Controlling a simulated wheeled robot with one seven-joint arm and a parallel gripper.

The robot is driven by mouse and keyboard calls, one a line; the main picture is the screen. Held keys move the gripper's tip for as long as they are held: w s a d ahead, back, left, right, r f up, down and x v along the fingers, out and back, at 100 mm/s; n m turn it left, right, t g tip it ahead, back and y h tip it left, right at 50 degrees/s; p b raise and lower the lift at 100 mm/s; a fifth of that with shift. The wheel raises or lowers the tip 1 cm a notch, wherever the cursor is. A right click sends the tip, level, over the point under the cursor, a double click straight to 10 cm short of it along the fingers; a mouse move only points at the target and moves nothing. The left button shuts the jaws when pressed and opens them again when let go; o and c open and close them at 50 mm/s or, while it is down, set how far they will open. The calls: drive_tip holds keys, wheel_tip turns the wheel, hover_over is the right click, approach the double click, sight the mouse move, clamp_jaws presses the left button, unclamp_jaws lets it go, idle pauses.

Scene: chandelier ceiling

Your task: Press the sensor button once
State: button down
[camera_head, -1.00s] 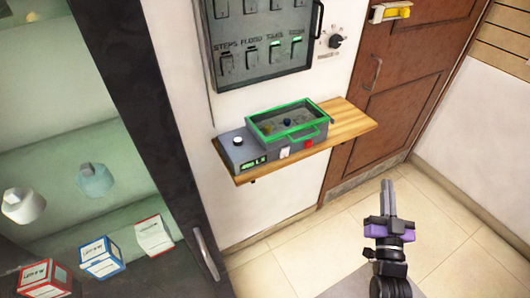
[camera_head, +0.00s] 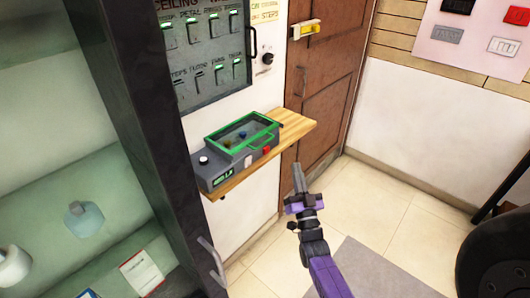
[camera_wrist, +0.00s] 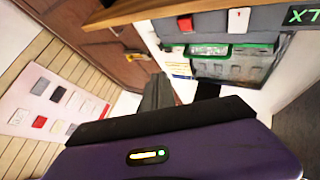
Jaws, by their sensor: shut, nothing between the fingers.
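A grey device box (camera_head: 222,169) with a green-rimmed clear lid (camera_head: 240,134) sits on a wooden wall shelf (camera_head: 290,130). Its front has a red button (camera_head: 266,150), a white switch (camera_head: 248,160) and a lit green display (camera_head: 222,178); a white round knob (camera_head: 203,160) is on top at left. I cannot tell which control is the sensor button. My gripper (camera_head: 298,172) is shut and empty, pointing up, in front of and below the shelf's right part, apart from the box. In the wrist view the red button (camera_wrist: 185,23) and white switch (camera_wrist: 238,20) show at the top.
A dark switch panel (camera_head: 208,50) hangs on the wall above the shelf. A brown door (camera_head: 325,80) is at its right. A pale plate with several switches (camera_head: 470,37) is at upper right. A glass-fronted cabinet (camera_head: 120,110) stands at left. A dark round object (camera_head: 495,255) is at lower right. Floor between is open.

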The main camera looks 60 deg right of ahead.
sight(272, 157)
drive_tip(key=w+d+b, duration=0.2)
drive_tip(key=w, duration=0.6)
drive_tip(key=shift+w+b, duration=0.25)
drive_tip(key=shift+b, duration=0.1)
drive_tip(key=shift+w+d, duration=0.1)
idle(1.8)
drive_tip(key=shift+w+d+b, duration=0.1)
drive_tip(key=shift+w+b, duration=0.2)
drive_tip(key=shift+b, duration=0.1)
drive_tip(key=shift+w+d+b, duration=0.1)
drive_tip(key=shift+w+b, duration=0.25)
drive_tip(key=shift+w, duration=0.1)
idle(0.7)
idle(0.3)
drive_tip(key=shift+s+a, duration=0.25)
drive_tip(key=shift+s, duration=0.65)
drive_tip(key=shift+s+a+p, duration=0.2)
drive_tip(key=shift+s, duration=0.6)
drive_tip(key=shift+s+a+p, duration=0.15)
drive_tip(key=shift+s, duration=0.65)
drive_tip(key=shift+s+a+p, duration=0.2)
drive_tip(key=shift+s, duration=0.6)
